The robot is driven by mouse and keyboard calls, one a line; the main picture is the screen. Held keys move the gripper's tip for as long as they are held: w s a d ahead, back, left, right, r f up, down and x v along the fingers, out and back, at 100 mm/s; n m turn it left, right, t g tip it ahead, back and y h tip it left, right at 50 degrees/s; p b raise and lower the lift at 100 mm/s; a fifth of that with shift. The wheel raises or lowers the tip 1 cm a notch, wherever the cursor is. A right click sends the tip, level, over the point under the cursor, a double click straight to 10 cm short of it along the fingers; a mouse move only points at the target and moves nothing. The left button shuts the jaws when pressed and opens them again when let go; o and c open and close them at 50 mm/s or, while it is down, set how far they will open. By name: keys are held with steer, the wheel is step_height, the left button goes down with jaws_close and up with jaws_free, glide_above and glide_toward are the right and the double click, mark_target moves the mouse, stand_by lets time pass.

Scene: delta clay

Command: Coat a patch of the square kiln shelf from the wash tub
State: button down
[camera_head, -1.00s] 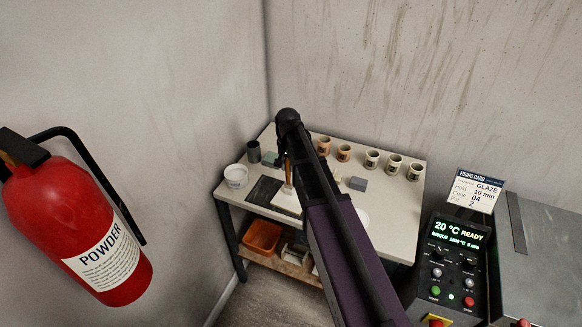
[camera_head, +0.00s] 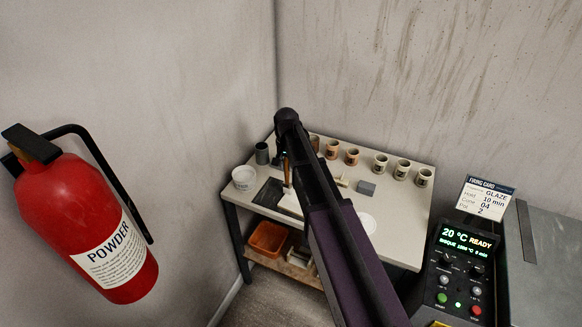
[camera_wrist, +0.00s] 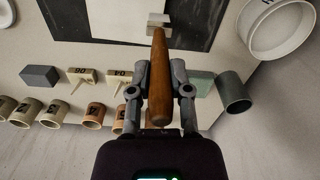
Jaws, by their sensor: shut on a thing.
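My gripper (camera_wrist: 158,90) is shut on the brown wooden handle of a brush (camera_wrist: 160,75). The brush's pale head end points away from my gripper, over the bench. In the head view the brush (camera_head: 287,172) hangs near the edge between a dark slab and a pale square, which appears to be the kiln shelf (camera_head: 290,204). The pale square also shows in the wrist view (camera_wrist: 112,20). I cannot tell whether the brush touches it. The white wash tub (camera_head: 243,178) stands at the bench's left end, apart from the brush; it also shows in the wrist view (camera_wrist: 248,40).
The dark slab (camera_head: 268,192) lies between tub and pale square. A grey cup (camera_head: 262,153), several mugs (camera_head: 381,163), a grey block (camera_head: 366,187) and a white disc (camera_head: 367,224) share the bench. A kiln controller (camera_head: 458,265) stands right; an extinguisher (camera_head: 80,225) hangs left.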

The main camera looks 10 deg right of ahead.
steer(key=shift+a, duration=0.2)
stand_by(0.3)
steer(key=shift+s+a, duration=0.35)
steer(key=shift+s, duration=0.1)
steer(key=shift+s+d, duration=0.6)
steer(key=shift+d, duration=0.2)
steer(key=shift+s+d, duration=0.6)
steer(key=shift+d, duration=0.2)
steer(key=shift+s+d, duration=0.6)
steer(key=shift+d, duration=0.15)
steer(key=shift+s+d, duration=0.55)
steer(key=shift+d, duration=0.2)
